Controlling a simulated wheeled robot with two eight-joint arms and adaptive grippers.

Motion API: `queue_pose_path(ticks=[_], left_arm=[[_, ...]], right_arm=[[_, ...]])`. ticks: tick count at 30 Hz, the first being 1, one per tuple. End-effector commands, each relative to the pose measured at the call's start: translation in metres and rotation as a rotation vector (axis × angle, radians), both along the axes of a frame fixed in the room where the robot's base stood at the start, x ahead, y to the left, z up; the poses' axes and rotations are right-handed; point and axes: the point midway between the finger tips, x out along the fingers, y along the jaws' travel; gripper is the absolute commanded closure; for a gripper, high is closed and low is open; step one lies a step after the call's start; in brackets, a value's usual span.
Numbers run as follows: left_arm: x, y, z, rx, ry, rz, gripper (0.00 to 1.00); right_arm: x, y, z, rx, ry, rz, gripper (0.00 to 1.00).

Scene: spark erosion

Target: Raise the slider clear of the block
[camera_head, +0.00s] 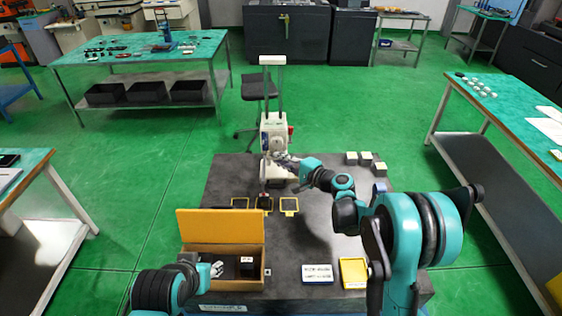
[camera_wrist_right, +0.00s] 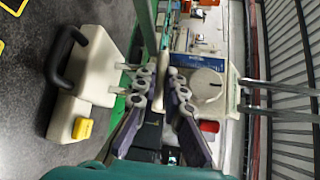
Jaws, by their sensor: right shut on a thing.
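The slider (camera_head: 274,134) is a cream head on two upright posts, with a red knob at its right side. It also shows, turned sideways, in the right wrist view (camera_wrist_right: 206,92). A cream block (camera_wrist_right: 82,85) with a black handle and yellow patch is at the left of that view. Two short metal pins show on its side towards my fingers. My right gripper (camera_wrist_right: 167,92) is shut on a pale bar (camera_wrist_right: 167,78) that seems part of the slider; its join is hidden. The right gripper (camera_head: 286,163) covers the slider's lower front in the head view. My left gripper (camera_head: 216,269) is over the box; its fingers are unclear.
An open yellow-lidded box (camera_head: 221,227) stands on the dark table (camera_head: 320,235) at front left. Yellow frames (camera_head: 289,205) lie in front of the machine. Small blocks (camera_head: 365,158) stand at back right. A white tray (camera_head: 317,273) and yellow tray (camera_head: 353,272) lie at the front.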

Motion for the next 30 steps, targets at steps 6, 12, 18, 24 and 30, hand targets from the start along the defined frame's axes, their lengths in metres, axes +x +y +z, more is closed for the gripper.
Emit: queue_pose_path(ticks=[6, 12, 18, 24, 30], left_arm=[[0.0, 0.0, 0.023, 0.0, 0.0, 0.0, 0.6], [0.0, 0.0, 0.022, 0.0, 0.0, 0.0, 0.6], [0.0, 0.0, 0.021, 0.0, 0.0, 0.0, 0.6], [0.0, 0.0, 0.021, 0.0, 0.0, 0.0, 0.6], [0.0, 0.0, 0.021, 0.0, 0.0, 0.0, 0.6]], right_arm=[[0.0, 0.0, 0.045, 0.001, 0.0, 0.0, 1.0], [0.0, 0.0, 0.047, 0.001, 0.0, 0.0, 1.0], [0.0, 0.0, 0.046, 0.001, 0.0, 0.0, 0.81], [0.0, 0.0, 0.046, 0.001, 0.0, 0.0, 0.81], [-0.008, -0.01, 0.049, 0.001, 0.0, -0.001, 0.81]])
